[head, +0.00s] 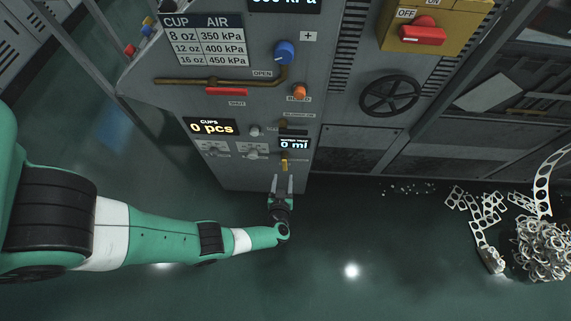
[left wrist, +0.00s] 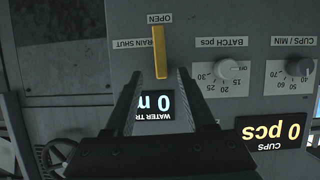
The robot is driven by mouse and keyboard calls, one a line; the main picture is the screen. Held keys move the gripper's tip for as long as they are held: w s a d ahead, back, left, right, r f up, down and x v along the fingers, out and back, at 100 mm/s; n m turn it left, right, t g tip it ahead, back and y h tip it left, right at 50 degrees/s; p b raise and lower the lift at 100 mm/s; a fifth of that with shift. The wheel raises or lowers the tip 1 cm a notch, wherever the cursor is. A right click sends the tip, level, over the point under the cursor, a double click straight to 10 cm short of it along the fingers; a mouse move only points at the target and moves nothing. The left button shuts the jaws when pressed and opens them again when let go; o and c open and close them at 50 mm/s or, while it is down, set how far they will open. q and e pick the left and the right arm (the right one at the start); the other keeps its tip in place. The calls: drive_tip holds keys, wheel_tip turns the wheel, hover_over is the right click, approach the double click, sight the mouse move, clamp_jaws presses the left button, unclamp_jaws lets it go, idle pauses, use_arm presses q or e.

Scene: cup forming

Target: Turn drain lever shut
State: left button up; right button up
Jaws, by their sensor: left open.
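The yellow drain lever (head: 284,165) is on the lower front of the grey machine panel. In the left wrist view, which shows the panel upside down, the lever (left wrist: 159,50) stands vertical in line with the OPEN label (left wrist: 159,19). The DRAIN SHUT label (left wrist: 131,43) is to its left there. My left gripper (head: 283,178) is open and empty, pointing at the panel. In the left wrist view its fingertips (left wrist: 158,72) lie on either side of the lever's lower end; I cannot tell whether they touch it. My right gripper is not in view.
The BATCH knob (left wrist: 229,69) and CUPS/MIN knob (left wrist: 299,67) stick out nearby. A red lever (head: 226,91) and black handwheel (head: 390,95) are higher up. Metal scrap (head: 541,247) lies at the right.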

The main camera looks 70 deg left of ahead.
sight(284, 165)
use_arm(q)
drive_tip(key=b+x, duration=0.5)
drive_tip(key=x, duration=0.4)
drive_tip(key=shift+d+f, duration=0.1)
drive_tip(key=shift+w+a, duration=0.1)
drive_tip(key=shift+a, duration=0.25)
clamp_jaws()
idle(0.7)
